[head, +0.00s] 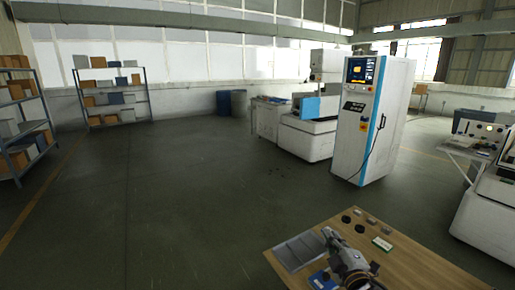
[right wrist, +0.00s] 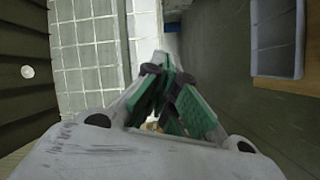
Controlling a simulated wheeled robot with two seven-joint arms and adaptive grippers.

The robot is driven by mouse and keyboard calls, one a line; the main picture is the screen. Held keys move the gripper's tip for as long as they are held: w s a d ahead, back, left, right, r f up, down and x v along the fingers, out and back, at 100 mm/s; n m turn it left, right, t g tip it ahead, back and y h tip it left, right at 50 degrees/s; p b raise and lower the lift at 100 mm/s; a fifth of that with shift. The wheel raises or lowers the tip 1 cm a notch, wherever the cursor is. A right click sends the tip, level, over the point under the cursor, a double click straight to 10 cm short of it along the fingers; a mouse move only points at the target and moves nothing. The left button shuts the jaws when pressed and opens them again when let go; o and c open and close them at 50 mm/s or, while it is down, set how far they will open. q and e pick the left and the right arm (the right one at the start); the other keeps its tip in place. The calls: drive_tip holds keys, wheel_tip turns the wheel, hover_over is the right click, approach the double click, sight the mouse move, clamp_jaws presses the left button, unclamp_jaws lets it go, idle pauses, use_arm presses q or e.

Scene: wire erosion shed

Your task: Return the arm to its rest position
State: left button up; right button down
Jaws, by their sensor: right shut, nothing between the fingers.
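My right arm shows low in the head view, over the wooden table. Its gripper (head: 330,236) is above the table's left part, close to a grey tray. In the right wrist view the right gripper (right wrist: 158,72) has green-padded fingers that come together at the tips, with nothing between them. My left arm and left gripper are in neither view.
The wooden table (head: 420,268) bears a grey tray (head: 292,250), a blue item (head: 322,281), dark round pieces and small blocks. A white machine cabinet (head: 375,125) stands behind it. Shelves (head: 110,95) stand at the back left. The floor at left is clear.

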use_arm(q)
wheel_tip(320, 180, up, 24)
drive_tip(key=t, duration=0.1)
use_arm(e)
drive_tip(key=s+a+f+m+g+h, duration=0.1)
drive_tip(key=s+f+m+g, duration=0.55)
drive_tip(key=s+f, duration=0.55)
drive_tip(key=s+f+m+g, duration=0.6)
drive_tip(key=s+f+g, duration=0.2)
drive_tip(key=s, duration=0.7)
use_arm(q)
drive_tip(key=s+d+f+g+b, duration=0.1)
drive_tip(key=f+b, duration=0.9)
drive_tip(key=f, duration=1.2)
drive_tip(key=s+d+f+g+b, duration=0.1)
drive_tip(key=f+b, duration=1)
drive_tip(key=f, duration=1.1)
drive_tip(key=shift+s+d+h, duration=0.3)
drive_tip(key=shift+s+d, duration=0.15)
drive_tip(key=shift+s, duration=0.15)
use_arm(e)
drive_tip(key=s+a+f+g, duration=0.1)
drive_tip(key=f, duration=2)
drive_tip(key=s+a+f+g, duration=0.1)
drive_tip(key=a+f, duration=0.1)
drive_tip(key=f, duration=2)
drive_tip(key=shift+s+f, duration=0.25)
drive_tip(key=shift+f, duration=0.05)
